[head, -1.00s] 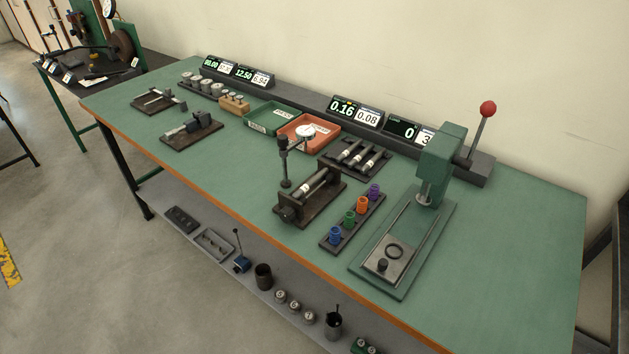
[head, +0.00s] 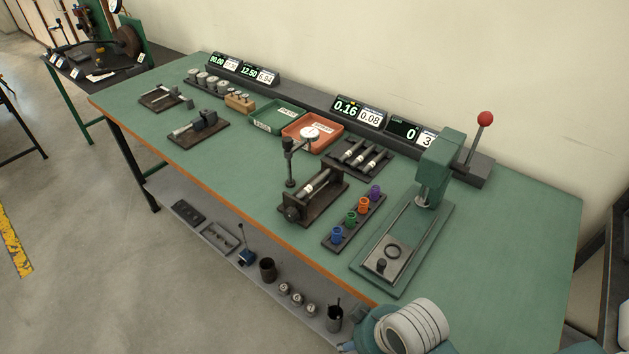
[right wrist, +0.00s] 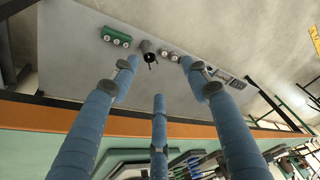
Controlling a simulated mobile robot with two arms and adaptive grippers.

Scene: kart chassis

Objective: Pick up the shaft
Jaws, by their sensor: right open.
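A metal shaft (head: 317,183) lies in the dark bench fixture (head: 300,212), under a dial gauge (head: 309,133) on a post. Several similar shafts (head: 363,154) lie side by side in a dark rack behind it. I cannot tell which one the task means. My right arm comes in at the bottom right of the head view, near the bench's front edge. In the right wrist view my right gripper (right wrist: 160,78) has its blue fingers spread open with nothing between them. It is apart from every shaft. My left gripper is out of view.
A green press (head: 436,165) with a red-knobbed lever stands right of the fixture. A rack of coloured bushings (head: 352,222) sits between them. Green (head: 277,117) and orange (head: 312,130) trays lie behind. The lower shelf (head: 222,236) holds cups and small parts. The right bench end is clear.

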